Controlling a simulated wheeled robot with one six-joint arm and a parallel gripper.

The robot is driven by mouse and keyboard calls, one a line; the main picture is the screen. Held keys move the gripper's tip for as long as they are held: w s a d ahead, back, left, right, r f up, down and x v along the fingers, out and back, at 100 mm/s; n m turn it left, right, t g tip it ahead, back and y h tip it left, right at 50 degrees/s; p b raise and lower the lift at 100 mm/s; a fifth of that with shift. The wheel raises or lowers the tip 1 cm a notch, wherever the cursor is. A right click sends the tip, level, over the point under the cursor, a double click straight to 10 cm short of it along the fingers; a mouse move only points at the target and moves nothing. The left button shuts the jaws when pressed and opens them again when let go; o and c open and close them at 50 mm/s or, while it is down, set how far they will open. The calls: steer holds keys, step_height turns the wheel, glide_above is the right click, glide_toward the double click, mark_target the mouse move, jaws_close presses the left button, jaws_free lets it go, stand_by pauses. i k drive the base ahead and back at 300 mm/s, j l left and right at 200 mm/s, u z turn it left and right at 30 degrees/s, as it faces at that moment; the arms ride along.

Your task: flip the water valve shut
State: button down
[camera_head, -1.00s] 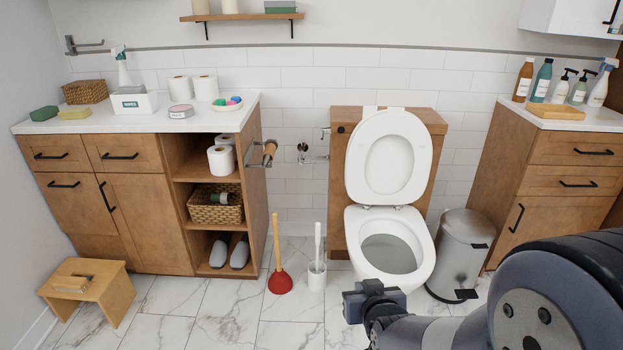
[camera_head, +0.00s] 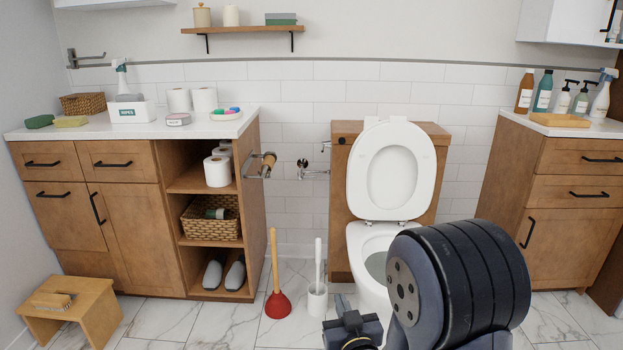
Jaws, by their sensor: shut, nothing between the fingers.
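The water valve (camera_head: 304,169) is a small chrome fitting on the white tiled wall, just left of the wooden toilet cistern box. A short pipe runs from it to the right. Its handle is too small to read clearly. My gripper (camera_head: 341,306) is at the bottom centre, low in front of the toilet and just right of the white toilet brush. It is shut and holds nothing. It is well below and nearer than the valve, not touching it. My dark arm covers the lower right of the toilet.
The toilet (camera_head: 390,180) stands lid up right of the valve. A red plunger (camera_head: 278,303) and toilet brush (camera_head: 318,295) stand on the floor below it. A paper holder (camera_head: 264,166) juts from the left cabinet (camera_head: 120,200). The wall between holder and valve is clear.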

mark_target(301, 174)
steer(key=i+j+z, duration=0.15)
steer(key=i+j, duration=0.25)
steer(key=i, duration=0.3)
steer(key=i+j+z, duration=0.1)
steer(key=i+j, duration=0.35)
steer(key=i, duration=0.3)
steer(key=i+j+z, duration=0.15)
steer(key=i+j, duration=0.4)
steer(key=i, duration=0.1)
